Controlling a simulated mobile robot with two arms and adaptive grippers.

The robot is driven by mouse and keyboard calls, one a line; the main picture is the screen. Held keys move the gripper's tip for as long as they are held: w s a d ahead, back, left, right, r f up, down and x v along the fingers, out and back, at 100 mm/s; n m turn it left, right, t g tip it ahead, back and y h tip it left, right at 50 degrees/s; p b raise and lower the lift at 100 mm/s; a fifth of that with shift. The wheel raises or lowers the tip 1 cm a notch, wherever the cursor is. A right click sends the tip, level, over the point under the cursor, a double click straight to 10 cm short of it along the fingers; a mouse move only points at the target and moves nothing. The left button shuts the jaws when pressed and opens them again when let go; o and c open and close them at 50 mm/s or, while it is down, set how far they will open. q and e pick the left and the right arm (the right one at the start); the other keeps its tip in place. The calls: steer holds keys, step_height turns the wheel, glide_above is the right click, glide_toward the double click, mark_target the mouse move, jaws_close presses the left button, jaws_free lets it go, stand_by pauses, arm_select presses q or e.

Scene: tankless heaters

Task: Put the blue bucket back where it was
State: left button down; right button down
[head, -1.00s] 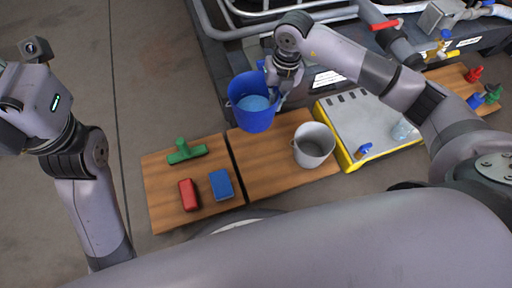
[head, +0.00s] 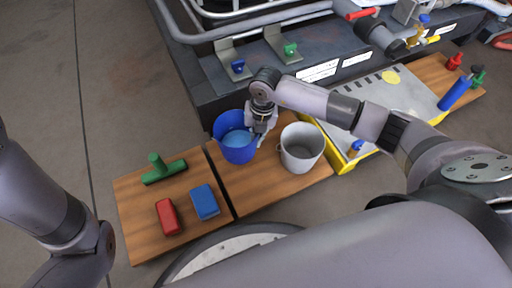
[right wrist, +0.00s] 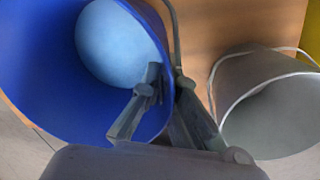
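The blue bucket (head: 237,156), upright with a light blue inside bottom, is at the far left part of the right wooden board (head: 250,190), left of the grey-white bucket (head: 302,152). I cannot tell whether its base touches the board. My right gripper (head: 257,130) is at the bucket's right rim. In the right wrist view the gripper (right wrist: 166,80) has one finger inside the blue bucket (right wrist: 40,60) and one outside, closed on its wall. The grey-white bucket (right wrist: 270,110) stands apart to the right. My left gripper is out of view; only my left arm shows.
The left board holds a green scraper-like tool (head: 163,170), a red block (head: 168,216) and a blue block (head: 205,201). A yellow-edged tray (head: 350,160) lies right of the grey-white bucket. Dark machinery (head: 220,85) stands behind the boards.

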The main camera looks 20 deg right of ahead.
mark_target(239, 139)
steer(key=shift+f, duration=0.35)
step_height(239, 139, down, 3)
steer(key=b, duration=0.2)
steer(key=shift+f+b, duration=0.2)
steer(key=shift+b, duration=0.1)
steer(key=shift+r, duration=0.1)
steer(key=c, duration=2.3)
jaws_free()
steer(key=shift+f, duration=0.2)
steer(key=o, duration=0.5)
